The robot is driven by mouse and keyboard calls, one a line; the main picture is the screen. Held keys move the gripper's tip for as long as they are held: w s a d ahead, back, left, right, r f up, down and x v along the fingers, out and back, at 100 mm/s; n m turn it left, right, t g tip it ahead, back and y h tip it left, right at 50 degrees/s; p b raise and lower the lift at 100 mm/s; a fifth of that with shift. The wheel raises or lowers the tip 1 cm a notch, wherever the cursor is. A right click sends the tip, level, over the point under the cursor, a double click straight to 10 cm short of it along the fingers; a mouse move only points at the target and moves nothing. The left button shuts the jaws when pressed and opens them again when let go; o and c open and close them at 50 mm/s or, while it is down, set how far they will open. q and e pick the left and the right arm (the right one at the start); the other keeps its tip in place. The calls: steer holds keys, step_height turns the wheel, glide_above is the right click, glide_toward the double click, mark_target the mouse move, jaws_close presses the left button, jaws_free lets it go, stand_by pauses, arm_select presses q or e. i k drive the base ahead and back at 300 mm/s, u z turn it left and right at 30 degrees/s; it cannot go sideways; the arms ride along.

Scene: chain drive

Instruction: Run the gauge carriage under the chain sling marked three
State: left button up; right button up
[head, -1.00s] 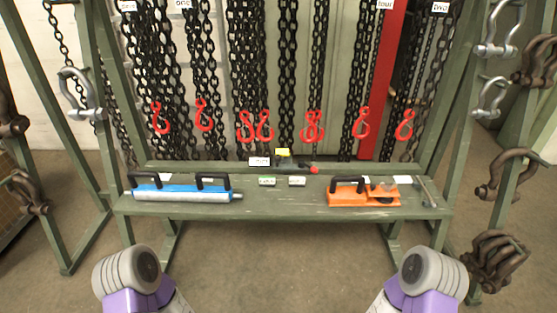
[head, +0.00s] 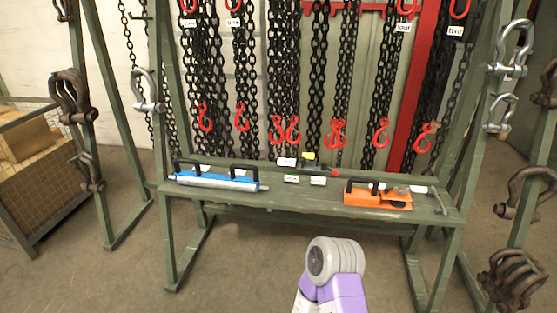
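Black chain slings with red hooks hang in a row on the green rack. Tags read "four" (head: 404,28) and "two" (head: 455,31) at the right; two tags at the left (head: 233,22) are too small to read surely. I cannot make out a tag reading three; the middle slings (head: 283,70) show no legible tag. A small dark device with a yellow top (head: 308,156), possibly the gauge carriage, sits on the bench's back ledge below the middle slings, with a red knob (head: 335,172) at its right. Neither gripper is in view.
Shackles hang on side frames, including a silver one (head: 512,50). A wire crate (head: 30,165) stands left. The floor in front is clear.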

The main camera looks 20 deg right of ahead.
mark_target(304, 166)
steer(key=z, duration=0.05)
steer(key=i, duration=1.4)
steer(key=z, duration=0.6)
